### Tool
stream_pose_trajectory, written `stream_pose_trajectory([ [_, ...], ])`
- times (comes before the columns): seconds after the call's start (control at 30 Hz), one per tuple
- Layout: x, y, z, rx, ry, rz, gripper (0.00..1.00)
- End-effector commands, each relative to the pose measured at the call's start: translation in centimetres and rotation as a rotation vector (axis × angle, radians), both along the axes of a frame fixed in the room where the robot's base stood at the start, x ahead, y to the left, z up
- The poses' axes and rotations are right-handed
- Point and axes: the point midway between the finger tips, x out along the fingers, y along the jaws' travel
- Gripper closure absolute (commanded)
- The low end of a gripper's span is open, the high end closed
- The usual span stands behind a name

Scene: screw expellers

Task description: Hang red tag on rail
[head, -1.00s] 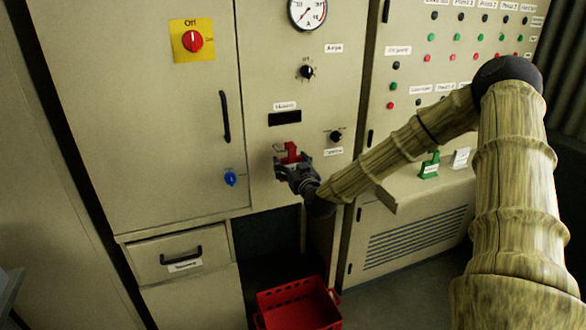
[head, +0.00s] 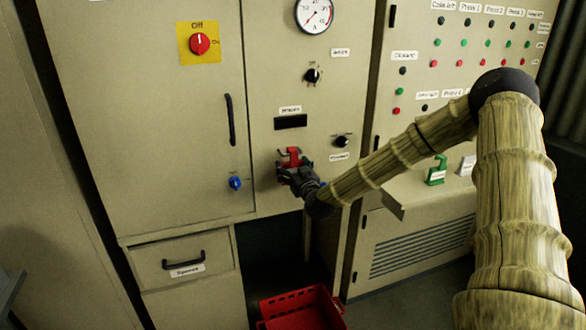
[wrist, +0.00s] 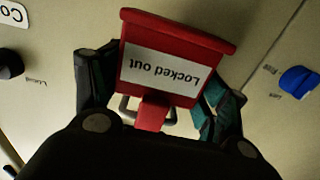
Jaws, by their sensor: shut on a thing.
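The red tag (head: 291,156) is in my gripper (head: 289,171), in front of the middle cabinet panel. In the wrist view the tag (wrist: 174,60) shows a white "Locked out" label that reads upside down. The gripper fingers are on both sides of the tag. A grey metal loop (wrist: 128,108) shows partly behind the tag's lower part in the wrist view; I cannot tell whether it is the rail or whether the tag touches it.
A blue knob (head: 235,183) is left of the gripper and a black knob (head: 342,141) is to its upper right. A dark slot (head: 290,122) is above. A green tag (head: 437,170) stands on the ledge at right. A red crate (head: 300,308) is on the floor below.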

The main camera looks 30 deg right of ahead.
Motion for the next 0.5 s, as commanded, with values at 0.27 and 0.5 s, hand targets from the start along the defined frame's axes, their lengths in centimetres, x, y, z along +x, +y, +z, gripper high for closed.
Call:
stream_pose_trajectory([
  [0.27,0.01,-0.01,0.01,0.000,0.000,0.000,0.51],
  [0.5,0.00,-0.01,0.00,0.000,0.000,0.000,0.01],
])
